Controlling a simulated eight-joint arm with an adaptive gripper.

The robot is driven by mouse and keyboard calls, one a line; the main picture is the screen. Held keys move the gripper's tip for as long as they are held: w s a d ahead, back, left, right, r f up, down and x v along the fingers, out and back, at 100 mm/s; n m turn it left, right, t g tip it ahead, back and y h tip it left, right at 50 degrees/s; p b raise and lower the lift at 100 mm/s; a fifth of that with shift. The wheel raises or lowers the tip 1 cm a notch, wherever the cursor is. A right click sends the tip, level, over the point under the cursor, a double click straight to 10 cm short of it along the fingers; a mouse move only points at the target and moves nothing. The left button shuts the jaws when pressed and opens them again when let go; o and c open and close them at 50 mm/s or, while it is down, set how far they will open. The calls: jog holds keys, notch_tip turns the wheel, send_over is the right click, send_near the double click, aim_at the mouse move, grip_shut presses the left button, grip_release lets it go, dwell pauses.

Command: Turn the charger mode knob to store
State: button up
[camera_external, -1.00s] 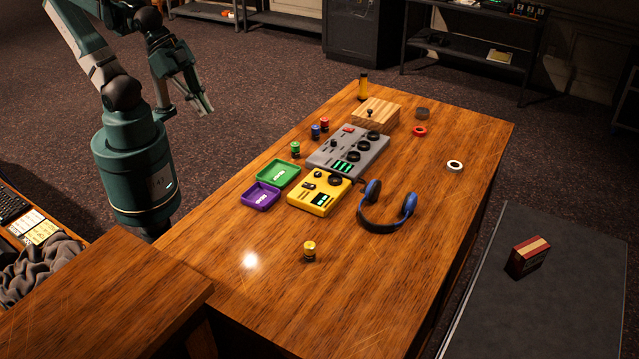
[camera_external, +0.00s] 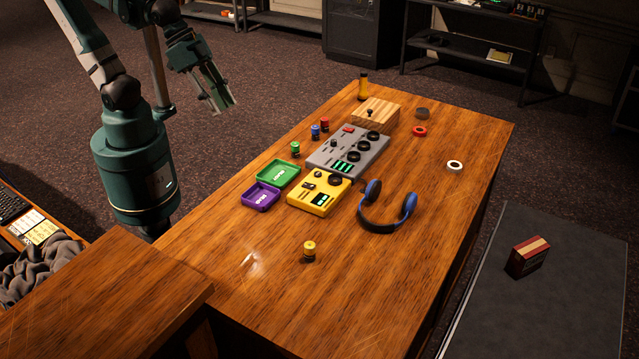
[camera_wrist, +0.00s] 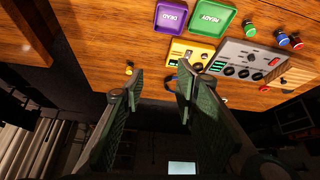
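A yellow box (camera_external: 306,206) with a round black knob (camera_external: 335,180), smaller dark controls and a lit green display sits mid-table. A larger grey box (camera_external: 326,152) with several black knobs and green-lit bars stands just behind it. No labels on either are readable, so I cannot tell which one is the charger or where the mode knob points. The yellow box (camera_wrist: 178,53) and grey box (camera_wrist: 230,55) also show in the wrist view. My gripper (camera_external: 224,106) is open and empty, raised off the table's left side, well away from both boxes. Its two fingers (camera_wrist: 161,84) are spread apart.
A green tray (camera_external: 263,182) and a purple tray (camera_external: 249,204) lie left of the yellow box. Blue headphones (camera_external: 378,225) lie close on its right. Small coloured cylinders, including a yellow one (camera_external: 309,252), stand around. The table's front (camera_external: 275,310) is mostly clear.

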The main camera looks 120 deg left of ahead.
jog(key=w+a+n+g+p, duration=0.15)
jog(key=w+a+n, duration=0.25)
jog(key=w+a, duration=0.45)
jog(key=n+g+p, duration=0.2)
jog(key=n+g, duration=0.3)
jog(key=n, duration=0.5)
send_over(334, 141)
jog(key=shift+w+f, duration=0.1)
jog(key=shift+f, duration=10)
jog(key=shift+f, duration=0.1)
jog(key=shift+a+f+b, duration=0.1)
jog(key=shift+f+b, duration=0.2)
jog(key=shift+f, duration=3.5)
